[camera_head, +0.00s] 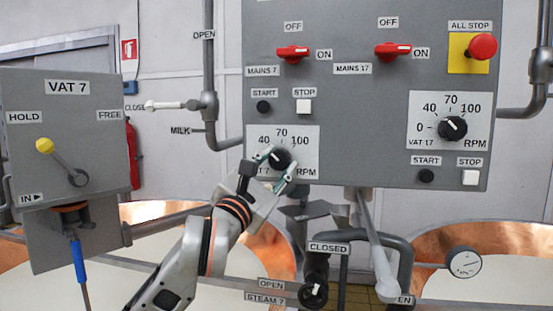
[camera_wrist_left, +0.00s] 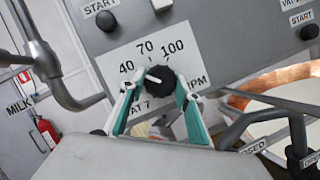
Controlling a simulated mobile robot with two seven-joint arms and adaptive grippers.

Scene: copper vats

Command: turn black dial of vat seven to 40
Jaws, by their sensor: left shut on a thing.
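The black dial of vat seven (camera_head: 279,158) sits on a white RPM plate (camera_head: 308,140) at the lower left of the grey control panel. It also shows in the left wrist view (camera_wrist_left: 158,80). Its white mark points left and slightly up there, roughly toward the 40 side; I cannot tell the exact reading. My left gripper (camera_head: 277,165) reaches up from below and is shut on the dial, one finger on each side. Its teal-padded fingers also show in the wrist view (camera_wrist_left: 156,90). They and the wrist hide part of the plate, including the 0. My right gripper is not in view.
Just above the dial are a black START button (camera_head: 264,107) and a white STOP button (camera_head: 304,106). The red MAINS 7 switch (camera_head: 292,53) is higher up. A similar vat 17 dial (camera_head: 453,128) sits to the right. Pipes and a steam valve (camera_head: 313,294) lie below the panel.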

